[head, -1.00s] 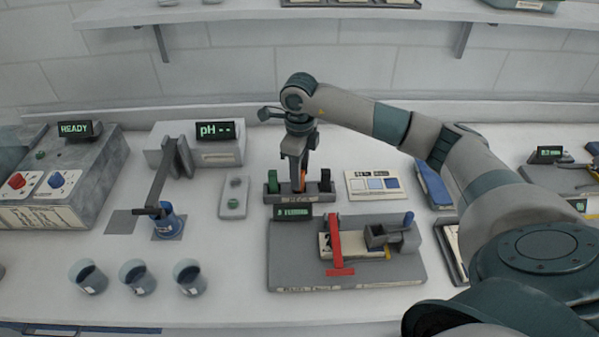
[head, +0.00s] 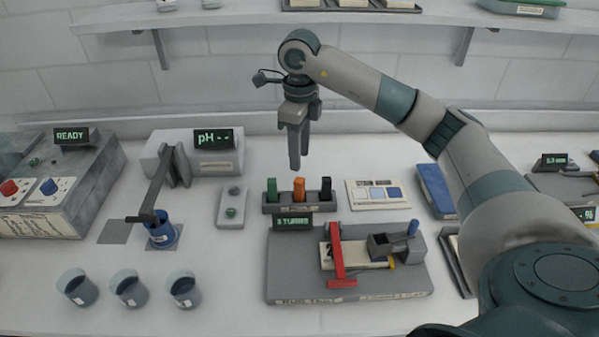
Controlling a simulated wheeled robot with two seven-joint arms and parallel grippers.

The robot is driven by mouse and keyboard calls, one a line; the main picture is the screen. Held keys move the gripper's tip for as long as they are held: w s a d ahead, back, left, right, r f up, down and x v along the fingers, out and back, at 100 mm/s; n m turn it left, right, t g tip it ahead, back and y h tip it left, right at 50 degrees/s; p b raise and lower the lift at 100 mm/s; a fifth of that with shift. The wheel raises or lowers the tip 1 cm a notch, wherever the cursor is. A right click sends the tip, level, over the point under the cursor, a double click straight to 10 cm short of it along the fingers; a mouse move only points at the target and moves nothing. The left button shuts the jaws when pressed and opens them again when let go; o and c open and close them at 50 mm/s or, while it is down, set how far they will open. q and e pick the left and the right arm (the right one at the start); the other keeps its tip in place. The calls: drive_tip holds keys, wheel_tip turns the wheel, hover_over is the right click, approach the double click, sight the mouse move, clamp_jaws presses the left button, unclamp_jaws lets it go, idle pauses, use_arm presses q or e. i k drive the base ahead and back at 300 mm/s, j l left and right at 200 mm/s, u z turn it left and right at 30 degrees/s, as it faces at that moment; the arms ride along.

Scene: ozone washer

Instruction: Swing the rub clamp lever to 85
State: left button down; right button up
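The rub tester (head: 290,262) is a grey plate at the front middle of the bench. A red lever bar (head: 337,252), which looks like the clamp lever, stands across a pale strip (head: 352,255) on it, with a red foot at its near end. My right gripper (head: 298,158) points down, empty, above and behind the rack of blocks. Its fingers are seen nearly edge-on, so their gap is unclear. My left gripper is out of view.
A rack (head: 288,208) holds green, orange (head: 299,190) and black blocks behind the plate, near a small display (head: 292,222). A colour card (head: 377,195) lies to the right. Several cups (head: 130,288) stand front left. A blue cup (head: 161,236) sits under a probe arm.

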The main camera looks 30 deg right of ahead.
sight(336, 252)
drive_tip(key=z, duration=1.35)
